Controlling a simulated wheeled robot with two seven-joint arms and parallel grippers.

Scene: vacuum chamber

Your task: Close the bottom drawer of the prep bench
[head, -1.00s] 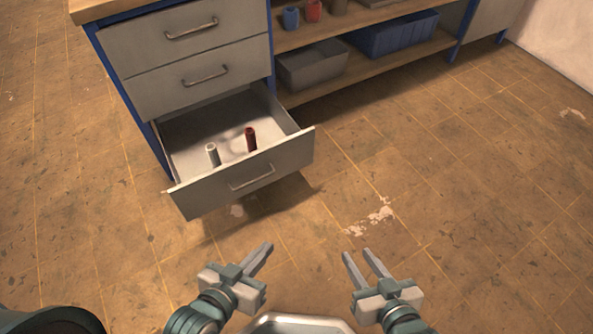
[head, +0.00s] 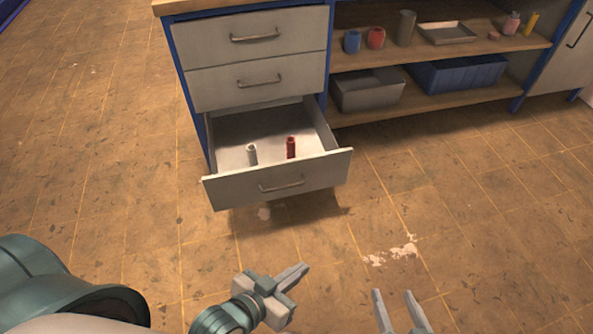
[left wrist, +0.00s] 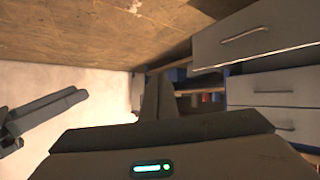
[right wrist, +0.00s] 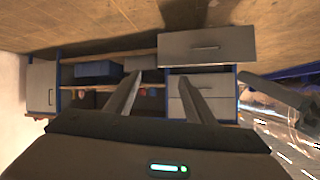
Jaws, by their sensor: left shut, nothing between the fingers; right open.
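The bottom drawer (head: 282,185) of the prep bench is pulled out, with its grey front and bar handle facing me. My right gripper (head: 396,296) is open and empty, lower right of the drawer. The open drawer also shows in the right wrist view (right wrist: 206,48) and the left wrist view (left wrist: 258,32).
Right of the drawers are open shelves with a grey bin (head: 368,92), a blue crate (head: 455,74), a shallow tray (head: 446,33) and several small containers. The tiled floor (head: 480,210) between me and the bench is clear.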

